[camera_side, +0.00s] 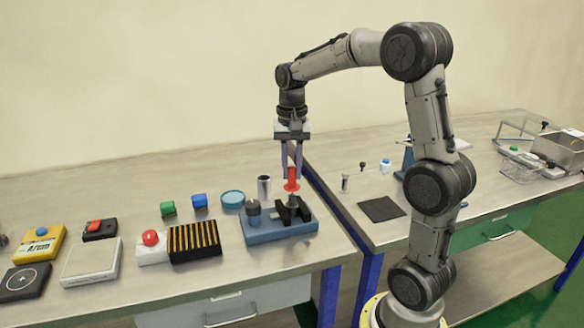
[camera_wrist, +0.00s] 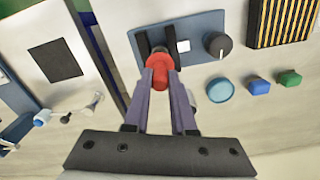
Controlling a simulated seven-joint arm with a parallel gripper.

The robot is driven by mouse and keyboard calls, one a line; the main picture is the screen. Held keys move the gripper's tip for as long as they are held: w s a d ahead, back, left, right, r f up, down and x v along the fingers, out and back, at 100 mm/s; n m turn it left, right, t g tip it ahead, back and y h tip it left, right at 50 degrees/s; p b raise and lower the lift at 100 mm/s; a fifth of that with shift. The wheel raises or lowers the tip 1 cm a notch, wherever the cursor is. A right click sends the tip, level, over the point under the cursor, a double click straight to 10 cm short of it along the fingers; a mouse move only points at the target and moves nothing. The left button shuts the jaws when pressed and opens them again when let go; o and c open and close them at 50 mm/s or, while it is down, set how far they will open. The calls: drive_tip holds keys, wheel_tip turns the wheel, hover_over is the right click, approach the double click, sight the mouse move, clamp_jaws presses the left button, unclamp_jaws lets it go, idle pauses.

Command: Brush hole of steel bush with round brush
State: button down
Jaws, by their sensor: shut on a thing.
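My gripper (camera_side: 291,174) points straight down and is shut on a red handle with a wide flange (camera_side: 292,186), which looks like the round brush's handle. The same red handle (camera_wrist: 160,64) sits between my fingertips in the wrist view. It is upright, directly above the black jaws (camera_side: 301,208) of a blue clamp block (camera_side: 262,232). A small grey part shows between the flange and the jaws; I cannot tell whether it is the steel bush or the brush. The bristles are not clearly visible. A silver hollow cylinder (camera_side: 264,186) stands behind the block.
The clamp block carries a dark knob (camera_side: 253,208). A round blue tin (camera_side: 232,198), blue block (camera_side: 199,201) and green block (camera_side: 168,208) lie left. A striped black-yellow box (camera_side: 195,241) is close by. The bench's right edge is near the clamp; a black mat (camera_side: 381,209) lies on the other bench.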

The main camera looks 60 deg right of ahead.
drive_tip(key=shift+f, duration=0.7)
drive_tip(key=shift+r, duration=1)
drive_tip(key=shift+f, duration=1)
drive_tip(key=shift+r, duration=1)
drive_tip(key=shift+f, duration=0.1)
drive_tip(key=shift+f, duration=0.85)
drive_tip(key=shift+r, duration=0.1)
drive_tip(key=shift+r, duration=3.35)
